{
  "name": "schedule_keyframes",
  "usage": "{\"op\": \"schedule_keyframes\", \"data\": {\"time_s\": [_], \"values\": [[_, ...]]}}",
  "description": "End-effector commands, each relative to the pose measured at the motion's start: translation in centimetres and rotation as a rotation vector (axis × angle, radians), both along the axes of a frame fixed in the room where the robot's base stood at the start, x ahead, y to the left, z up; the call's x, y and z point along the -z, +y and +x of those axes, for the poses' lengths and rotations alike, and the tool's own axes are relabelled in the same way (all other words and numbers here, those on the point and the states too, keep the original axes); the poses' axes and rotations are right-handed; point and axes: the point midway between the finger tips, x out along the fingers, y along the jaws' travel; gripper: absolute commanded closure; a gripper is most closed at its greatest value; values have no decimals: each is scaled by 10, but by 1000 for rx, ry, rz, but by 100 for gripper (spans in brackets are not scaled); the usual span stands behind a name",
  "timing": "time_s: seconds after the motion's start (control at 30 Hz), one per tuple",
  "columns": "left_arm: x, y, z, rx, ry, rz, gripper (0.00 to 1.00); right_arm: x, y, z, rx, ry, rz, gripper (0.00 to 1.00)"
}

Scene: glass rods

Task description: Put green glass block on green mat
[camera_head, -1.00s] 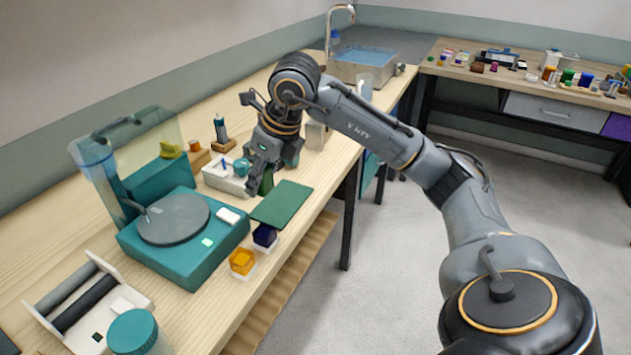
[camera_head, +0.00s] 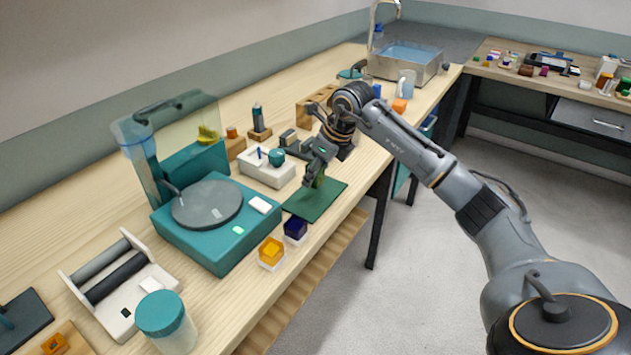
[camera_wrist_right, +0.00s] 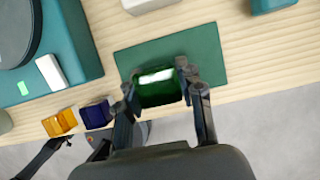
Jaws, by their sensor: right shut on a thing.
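The green glass block (camera_wrist_right: 158,90) is held between the fingers of my right gripper (camera_wrist_right: 160,88), which is shut on it. In the right wrist view it overlaps the green mat (camera_wrist_right: 210,48); whether it touches the mat I cannot tell. In the head view the right gripper (camera_head: 314,178) is over the back part of the green mat (camera_head: 325,204), and the green block (camera_head: 318,181) is partly hidden by the fingers. My left gripper is not in view.
A dark blue block (camera_head: 295,231) and an amber block (camera_head: 271,253) stand near the mat by the table's front edge. A teal machine with a grey disc (camera_head: 207,204) is left of the mat. A white box (camera_head: 267,171) sits behind it.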

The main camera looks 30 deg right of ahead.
Motion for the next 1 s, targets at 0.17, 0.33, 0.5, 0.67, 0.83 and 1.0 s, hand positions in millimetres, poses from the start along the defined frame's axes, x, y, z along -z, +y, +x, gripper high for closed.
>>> {"op": "schedule_keyframes", "data": {"time_s": [0.17,0.33,0.5,0.67,0.83,1.0], "values": [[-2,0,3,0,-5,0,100,8,-4,7,1,-1,1,88],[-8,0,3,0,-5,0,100,29,-5,8,0,4,1,88],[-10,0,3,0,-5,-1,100,42,-5,9,1,-2,1,88],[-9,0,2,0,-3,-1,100,43,-5,9,0,-2,0,88],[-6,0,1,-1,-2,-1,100,47,-6,9,0,0,-1,61],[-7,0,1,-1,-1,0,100,46,-6,9,1,0,0,40]]}}
